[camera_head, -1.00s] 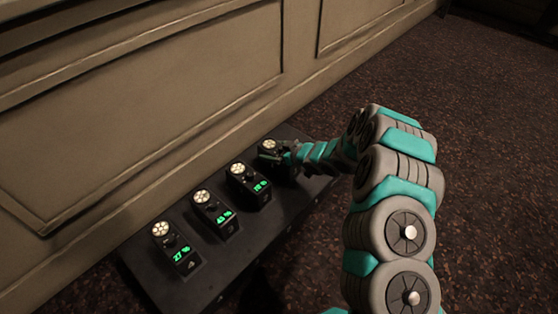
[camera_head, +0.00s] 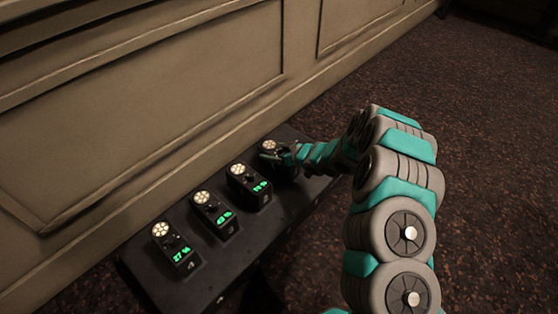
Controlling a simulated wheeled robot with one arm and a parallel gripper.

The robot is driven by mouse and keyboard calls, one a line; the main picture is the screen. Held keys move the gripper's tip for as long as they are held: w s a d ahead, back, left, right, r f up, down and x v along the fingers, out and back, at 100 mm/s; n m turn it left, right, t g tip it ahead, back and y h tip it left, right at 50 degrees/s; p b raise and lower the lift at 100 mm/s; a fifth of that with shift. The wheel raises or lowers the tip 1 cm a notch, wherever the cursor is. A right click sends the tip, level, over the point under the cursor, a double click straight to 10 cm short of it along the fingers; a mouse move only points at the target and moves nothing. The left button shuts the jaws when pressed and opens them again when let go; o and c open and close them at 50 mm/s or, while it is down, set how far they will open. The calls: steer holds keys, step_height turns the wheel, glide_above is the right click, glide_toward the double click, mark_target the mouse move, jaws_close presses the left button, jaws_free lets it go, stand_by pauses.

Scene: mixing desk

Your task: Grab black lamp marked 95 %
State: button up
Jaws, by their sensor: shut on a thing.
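Several small black lamps stand in a row on a dark low platform (camera_head: 150,274). Each has a round pale light on top, and three show green percent readings. The lamp at the far right end (camera_head: 268,145) has its light showing, but its reading is hidden behind my gripper (camera_head: 281,155). My gripper is at that lamp and is shut on it; the fingertips are small and dark here. The nearest lamp (camera_head: 182,250) reads 27 %. The readings of the second lamp (camera_head: 211,214) and third lamp (camera_head: 245,184) are hard to make out. I cannot read 95 % anywhere.
A beige panelled wall (camera_head: 150,120) rises close behind the platform. Dark speckled carpet (camera_head: 480,130) lies open to the right. The other lamps stand close along the row, to the left of my gripper.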

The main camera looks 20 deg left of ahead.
jaws_close()
